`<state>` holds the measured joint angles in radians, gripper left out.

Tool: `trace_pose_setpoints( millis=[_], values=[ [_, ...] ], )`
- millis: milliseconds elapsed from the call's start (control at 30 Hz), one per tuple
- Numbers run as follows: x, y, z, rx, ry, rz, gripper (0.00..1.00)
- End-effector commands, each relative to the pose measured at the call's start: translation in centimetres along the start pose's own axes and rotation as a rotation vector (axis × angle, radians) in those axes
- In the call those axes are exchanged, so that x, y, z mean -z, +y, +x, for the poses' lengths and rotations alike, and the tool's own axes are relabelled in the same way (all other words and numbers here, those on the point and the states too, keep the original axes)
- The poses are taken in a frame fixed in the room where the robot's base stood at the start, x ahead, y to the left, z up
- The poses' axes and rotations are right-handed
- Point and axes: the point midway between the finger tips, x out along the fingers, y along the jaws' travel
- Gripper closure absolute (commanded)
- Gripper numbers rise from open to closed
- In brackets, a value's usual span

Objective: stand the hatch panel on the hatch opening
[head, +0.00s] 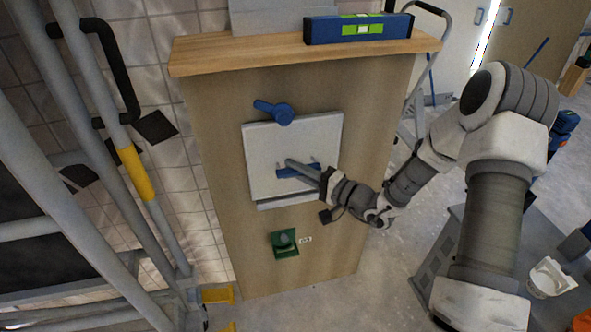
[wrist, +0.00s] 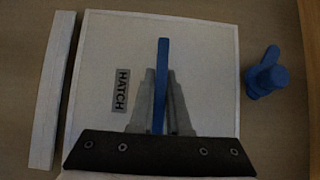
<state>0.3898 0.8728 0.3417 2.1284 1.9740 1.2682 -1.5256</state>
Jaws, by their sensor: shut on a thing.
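The hatch panel (head: 320,136) is a pale, square plate with a blue bar handle (head: 297,172), against or just in front of the wooden cabinet face. My gripper (head: 302,168) is shut on that handle. In the wrist view the fingers (wrist: 158,105) close around the blue handle (wrist: 162,55), beside the HATCH label (wrist: 121,90). A pale ledge (head: 285,201) runs along the panel's lower edge; the wrist view shows this ledge (wrist: 50,95) with a narrow gap to the panel. A blue turn latch (head: 275,112) sits at the upper edge. The hatch opening is hidden behind the panel.
A blue and green spirit level (head: 358,28) and a grey box (head: 268,18) lie on the cabinet top (head: 215,50). A green fixture (head: 284,244) is mounted below the ledge. Grey metal tubing with a yellow band (head: 136,172) stands close at left.

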Motion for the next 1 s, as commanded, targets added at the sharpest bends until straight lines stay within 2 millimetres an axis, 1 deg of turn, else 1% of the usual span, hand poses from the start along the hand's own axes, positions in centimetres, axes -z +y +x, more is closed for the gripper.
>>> trace_pose_setpoints(
  millis=[367,833,1000],
  values=[
    [0.0,-0.1,0.1,0.005,-0.001,-0.003,1.00],
    [0.0,0.9,0.1,0.005,-0.001,-0.003,1.00],
    [0.0,1.0,0.1,0.005,-0.001,-0.003,1.00]
  ],
)
